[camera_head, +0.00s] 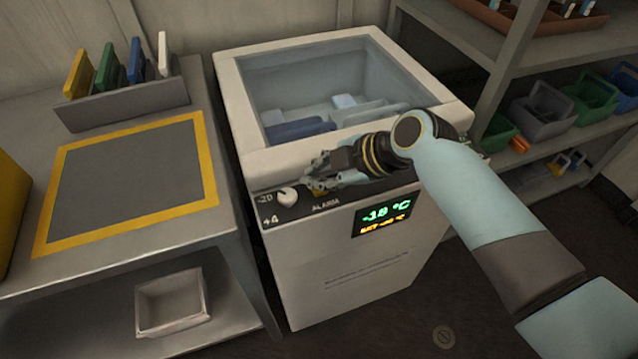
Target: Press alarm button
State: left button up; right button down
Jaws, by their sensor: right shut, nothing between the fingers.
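A white chest freezer (290,270) with a glass lid stands in the middle of the head view. Its dark front control strip (265,212) carries a white knob (287,195) beside the marks -20 and +4, and the word ALARM. A display (384,214) below the strip reads -18 °C in green, with an orange line under it. My right gripper (312,186) is shut and empty at the strip, just above the ALARM label and right of the knob. The alarm button itself is hidden or cannot be made out behind the fingers. My left gripper is out of view.
A table (225,215) with a yellow-framed grey mat (55,225) and a rack (125,105) of coloured boards stands left. A white bin (172,303) sits on its lower shelf. Shelves with green and grey crates (540,115) stand right. Floor in front is clear.

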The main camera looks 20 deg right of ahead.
jog(key=shift+r+p, duration=2.15)
jog(key=shift+r, duration=0.45)
jog(key=shift+f, duration=0.1)
